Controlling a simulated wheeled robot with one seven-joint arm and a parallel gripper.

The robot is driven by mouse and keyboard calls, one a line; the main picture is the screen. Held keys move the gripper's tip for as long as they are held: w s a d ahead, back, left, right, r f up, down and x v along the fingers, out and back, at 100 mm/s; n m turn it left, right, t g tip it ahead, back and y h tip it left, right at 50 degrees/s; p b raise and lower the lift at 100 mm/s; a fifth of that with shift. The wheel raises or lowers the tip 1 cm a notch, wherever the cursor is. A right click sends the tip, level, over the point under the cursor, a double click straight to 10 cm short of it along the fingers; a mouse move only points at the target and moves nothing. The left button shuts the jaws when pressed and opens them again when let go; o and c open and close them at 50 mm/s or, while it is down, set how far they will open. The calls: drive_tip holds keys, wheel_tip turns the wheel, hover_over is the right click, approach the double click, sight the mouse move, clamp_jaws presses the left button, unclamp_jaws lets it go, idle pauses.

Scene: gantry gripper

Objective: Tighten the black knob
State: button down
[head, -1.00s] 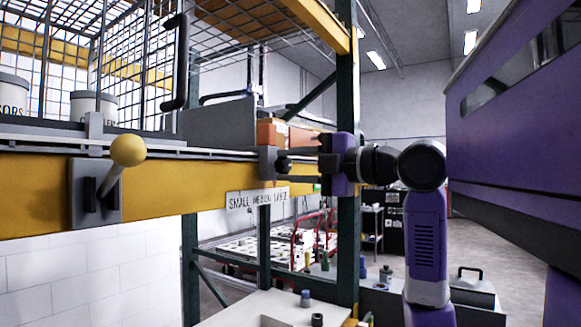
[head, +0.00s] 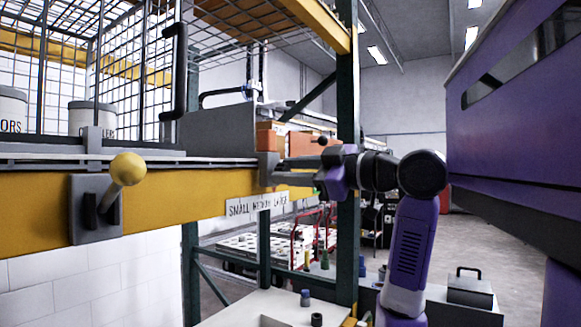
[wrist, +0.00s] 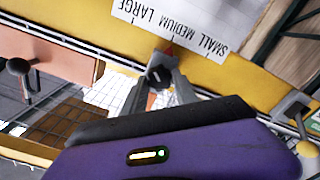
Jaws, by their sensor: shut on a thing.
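The black knob (wrist: 158,75) shows between my gripper's fingertips in the wrist view. It sits on the grey clamp block (head: 267,170) on the yellow beam (head: 200,192). My gripper (head: 281,172) reaches in from the right and is shut on the knob, a finger on each side. It also shows in the wrist view (wrist: 160,82). The fingers hide the knob in the head view. A small red pointer (wrist: 170,49) shows beside the knob, by the SMALL MEDIUM LARGE label (wrist: 180,24).
A yellow ball-ended lever (head: 128,168) stands out from a grey plate on the beam at the left. A wire cage (head: 130,80) stands above the beam. A dark green post (head: 348,240) rises close to my gripper. A purple panel (head: 520,110) is at the right.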

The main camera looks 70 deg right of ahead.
drive_tip(key=shift+f+m+p, duration=0.1)
drive_tip(key=shift+m+p, duration=0.25)
drive_tip(key=shift+m, duration=0.65)
drive_tip(key=c, duration=1)
unclamp_jaws()
drive_tip(key=shift+o, duration=0.2)
drive_tip(key=shift+s, duration=0.15)
drive_tip(key=b+v, duration=0.1)
drive_tip(key=v, duration=0.6)
drive_tip(key=shift+s+b, duration=0.3)
